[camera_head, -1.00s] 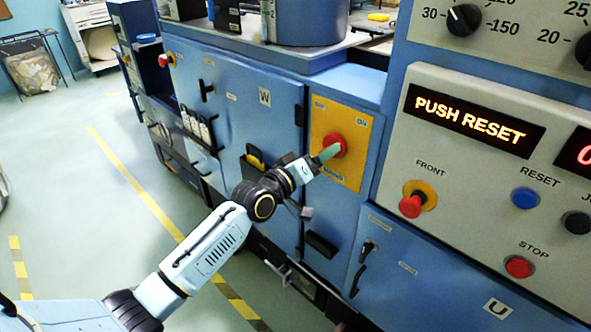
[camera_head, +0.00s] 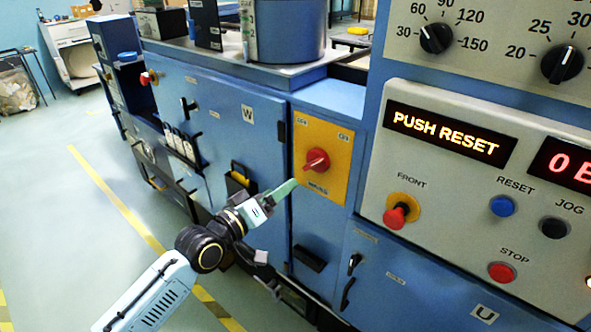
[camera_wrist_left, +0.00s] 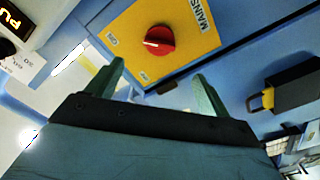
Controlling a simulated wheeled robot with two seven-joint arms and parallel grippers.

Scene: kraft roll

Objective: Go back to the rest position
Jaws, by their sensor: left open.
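My left gripper (camera_head: 284,190) is in front of the blue cabinet, below and left of a red rotary switch (camera_head: 316,160) on a yellow plate (camera_head: 339,143). In the left wrist view my left gripper (camera_wrist_left: 158,88) shows two green fingers spread apart with nothing between them. The red switch (camera_wrist_left: 158,40) lies beyond the fingertips, apart from them. My right gripper is not in view.
The grey control panel (camera_head: 450,185) on the right has a display (camera_head: 449,134) reading PUSH RESET, with red, blue and black buttons. A black holder (camera_head: 238,184) is on the cabinet door. Open green floor (camera_head: 60,230) lies to the left.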

